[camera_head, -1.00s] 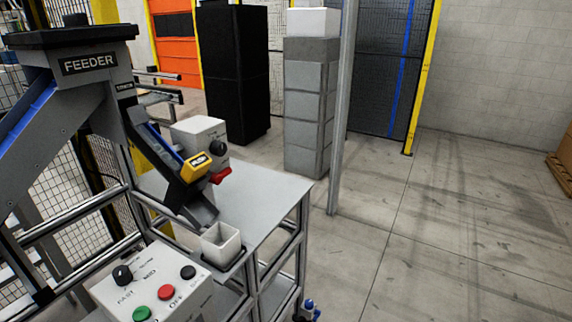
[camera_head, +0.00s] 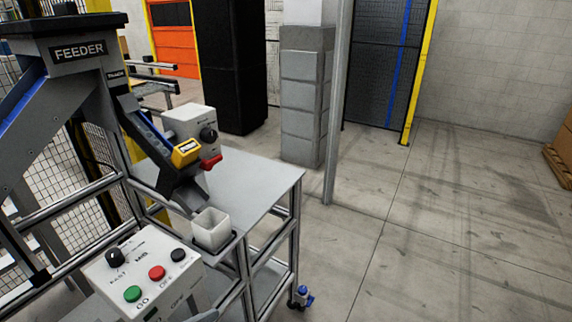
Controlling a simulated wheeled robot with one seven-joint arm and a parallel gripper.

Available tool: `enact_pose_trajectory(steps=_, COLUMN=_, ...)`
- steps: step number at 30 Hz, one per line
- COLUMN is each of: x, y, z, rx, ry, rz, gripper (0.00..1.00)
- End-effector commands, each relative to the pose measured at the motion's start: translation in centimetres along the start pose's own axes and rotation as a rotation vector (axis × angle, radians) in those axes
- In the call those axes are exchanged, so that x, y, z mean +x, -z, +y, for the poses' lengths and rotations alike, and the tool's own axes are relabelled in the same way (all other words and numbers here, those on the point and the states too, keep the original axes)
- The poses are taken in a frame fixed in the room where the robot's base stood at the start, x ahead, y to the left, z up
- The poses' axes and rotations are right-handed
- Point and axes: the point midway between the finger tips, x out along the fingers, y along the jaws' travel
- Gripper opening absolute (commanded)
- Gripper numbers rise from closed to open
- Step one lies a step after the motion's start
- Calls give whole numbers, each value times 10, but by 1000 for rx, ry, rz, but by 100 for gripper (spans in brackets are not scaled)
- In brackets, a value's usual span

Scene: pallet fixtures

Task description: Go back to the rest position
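My gripper is not visible in the head view. A small grey piece at the bottom edge, below the control box, may be part of my arm, but I cannot tell. The feeder (camera_head: 30,120) stands at the left, with its chute (camera_head: 150,150) sloping down to the right. A white square cup (camera_head: 211,230) stands upright below the chute's lower end, at the grey table's (camera_head: 250,185) front edge. It looks empty from here.
A white control box (camera_head: 145,268) with a black knob and green, red and black buttons is at the lower left. Another knob box (camera_head: 190,125) stands behind the chute. A metal post (camera_head: 336,110) rises right of the table. The floor (camera_head: 450,240) at the right is clear.

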Motion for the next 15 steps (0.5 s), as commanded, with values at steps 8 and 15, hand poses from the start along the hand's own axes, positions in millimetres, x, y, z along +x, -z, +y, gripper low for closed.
enact_pose_trajectory(steps=8, x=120, y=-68, z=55, rx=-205, ry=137, rz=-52, gripper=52)
enact_pose_trajectory(steps=15, x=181, y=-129, z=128, rx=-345, ry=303, rz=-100, gripper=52)
